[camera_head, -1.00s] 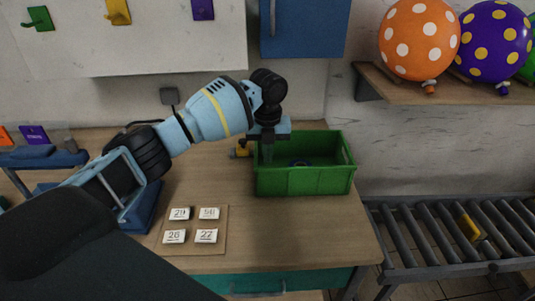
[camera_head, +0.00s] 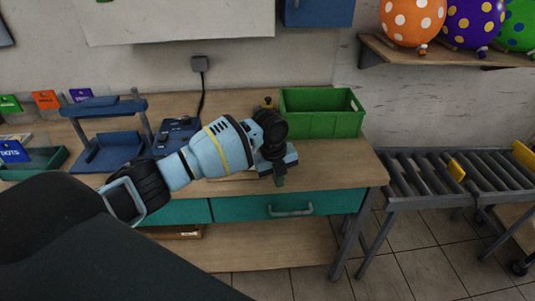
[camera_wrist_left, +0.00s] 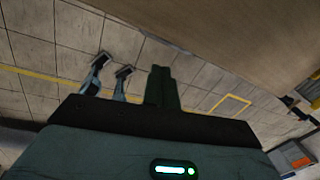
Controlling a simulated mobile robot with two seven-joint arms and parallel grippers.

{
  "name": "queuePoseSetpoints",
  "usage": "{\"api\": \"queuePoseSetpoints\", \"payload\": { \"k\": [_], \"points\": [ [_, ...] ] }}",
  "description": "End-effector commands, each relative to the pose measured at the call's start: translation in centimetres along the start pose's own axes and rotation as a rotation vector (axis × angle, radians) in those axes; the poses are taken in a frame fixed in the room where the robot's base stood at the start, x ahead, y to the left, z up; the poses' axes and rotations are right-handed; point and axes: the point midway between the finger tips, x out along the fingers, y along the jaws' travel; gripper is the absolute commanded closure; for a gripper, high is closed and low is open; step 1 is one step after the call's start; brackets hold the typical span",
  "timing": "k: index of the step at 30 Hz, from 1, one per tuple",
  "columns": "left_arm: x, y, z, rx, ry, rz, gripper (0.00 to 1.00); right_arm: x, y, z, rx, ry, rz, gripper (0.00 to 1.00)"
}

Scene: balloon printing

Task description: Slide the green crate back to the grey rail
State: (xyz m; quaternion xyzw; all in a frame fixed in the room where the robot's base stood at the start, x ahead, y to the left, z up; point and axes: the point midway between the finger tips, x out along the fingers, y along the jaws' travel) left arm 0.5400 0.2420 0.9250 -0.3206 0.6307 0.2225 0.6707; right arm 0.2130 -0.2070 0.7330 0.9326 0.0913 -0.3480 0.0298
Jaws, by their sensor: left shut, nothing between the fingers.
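The green crate (camera_head: 322,126) stands upright and open-topped at the back right of the wooden table, close to the wall. My left gripper (camera_head: 279,181) is shut and empty, in front of the crate and to its lower left, near the table's front edge. It is apart from the crate. In the left wrist view the shut fingers (camera_wrist_left: 161,87) show over the tiled floor and beside the table edge; the crate is not in that view. I cannot make out a grey rail behind the crate. My right gripper is not in view.
A blue press (camera_head: 105,135) stands at the left. A teal drawer (camera_head: 285,205) is below.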

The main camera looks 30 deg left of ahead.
Motion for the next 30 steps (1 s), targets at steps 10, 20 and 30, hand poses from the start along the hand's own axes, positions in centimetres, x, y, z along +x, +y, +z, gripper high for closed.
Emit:
{"api": "queuePoseSetpoints", "payload": {
  "k": [10,20,30],
  "points": [
    [12.1,0.9,-10.8,-0.502,0.099,-0.258,1.0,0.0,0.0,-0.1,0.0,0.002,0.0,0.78],
    [17.4,6.1,-18.8,-1.119,0.238,-0.486,1.0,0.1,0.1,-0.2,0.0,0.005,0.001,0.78],
    [17.8,16.3,-23.6,-1.731,0.325,-0.694,1.0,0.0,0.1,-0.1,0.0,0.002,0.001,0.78]
  ]
}}
